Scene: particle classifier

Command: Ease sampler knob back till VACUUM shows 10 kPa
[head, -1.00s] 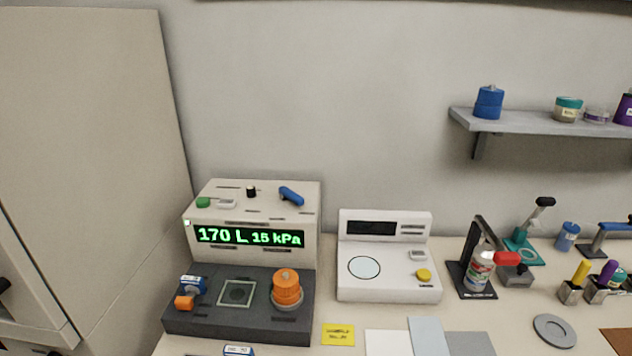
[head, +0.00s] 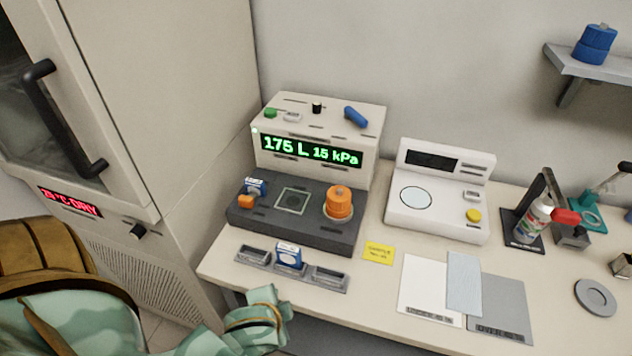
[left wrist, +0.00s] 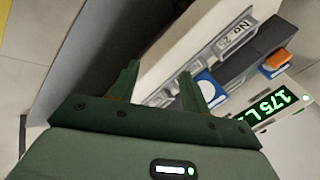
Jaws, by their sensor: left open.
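The sampler (head: 318,145) is a pale housing with a dark deck (head: 295,222) on the bench. Its green display (head: 312,151) reads 175 L 15 kPa. A large ribbed orange knob (head: 339,203) stands on the deck's right; a small orange knob (head: 246,202) is at its left, also in the left wrist view (left wrist: 275,62). A black knob (head: 317,108) and blue lever (head: 356,117) are on top. Which is the task's knob is not marked. My left gripper (head: 276,300) is open and empty, in front of the bench's left front edge; its fingers (left wrist: 158,88) show dark green. My right gripper is not in view.
A grey tray (head: 254,253) with a blue-white box (head: 288,255) lies before the sampler. A yellow note (head: 378,253) and flat sheets (head: 430,285) lie right of it. A white instrument (head: 440,190) stands to the right. A tall cabinet (head: 200,80) borders the left.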

